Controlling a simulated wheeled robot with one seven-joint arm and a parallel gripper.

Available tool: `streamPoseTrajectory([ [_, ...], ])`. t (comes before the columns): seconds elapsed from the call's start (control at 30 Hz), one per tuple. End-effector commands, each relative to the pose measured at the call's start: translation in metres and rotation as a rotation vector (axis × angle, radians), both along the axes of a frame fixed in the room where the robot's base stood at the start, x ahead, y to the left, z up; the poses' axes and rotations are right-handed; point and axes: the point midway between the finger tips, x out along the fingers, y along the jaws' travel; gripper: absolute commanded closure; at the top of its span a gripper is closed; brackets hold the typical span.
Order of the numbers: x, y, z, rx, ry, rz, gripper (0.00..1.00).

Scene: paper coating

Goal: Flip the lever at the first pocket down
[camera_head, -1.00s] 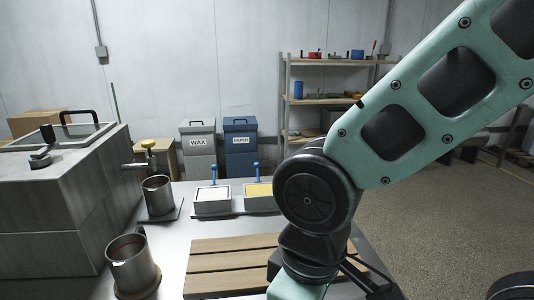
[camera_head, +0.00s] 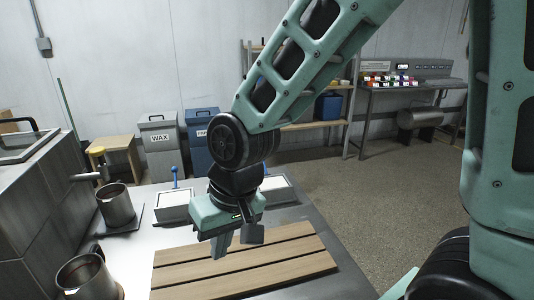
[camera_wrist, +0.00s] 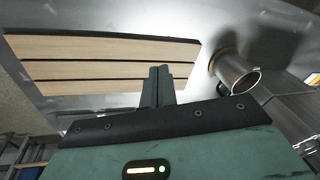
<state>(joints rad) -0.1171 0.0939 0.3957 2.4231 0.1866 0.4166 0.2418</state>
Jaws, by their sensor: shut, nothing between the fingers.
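The leftmost pocket (camera_head: 174,207) is a low grey box with a pale top on the metal table, behind the wooden slats. Its blue lever (camera_head: 175,177) stands upright at the back edge. In the wrist view, the gripper fingers (camera_wrist: 157,86) are together and empty over the board's edge. No pocket or lever shows there.
The slatted wooden board (camera_head: 290,259) covers the table's front. Metal cups stand at left, one behind (camera_head: 116,207) and one in front (camera_head: 86,279); one cup shows in the wrist view (camera_wrist: 236,74). A grey tiled block (camera_head: 35,205) borders the table's left. Bins stand behind.

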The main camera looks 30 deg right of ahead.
Motion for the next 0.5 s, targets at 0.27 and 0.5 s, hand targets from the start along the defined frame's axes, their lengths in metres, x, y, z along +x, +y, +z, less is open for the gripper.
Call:
streamPoseTrajectory([
  [0.27, 0.192, -0.134, 0.01, 0.304, -0.126, -0.952, 1.0],
  [0.5, 0.256, -0.277, 0.001, 0.491, -0.252, -1.505, 1.0],
])
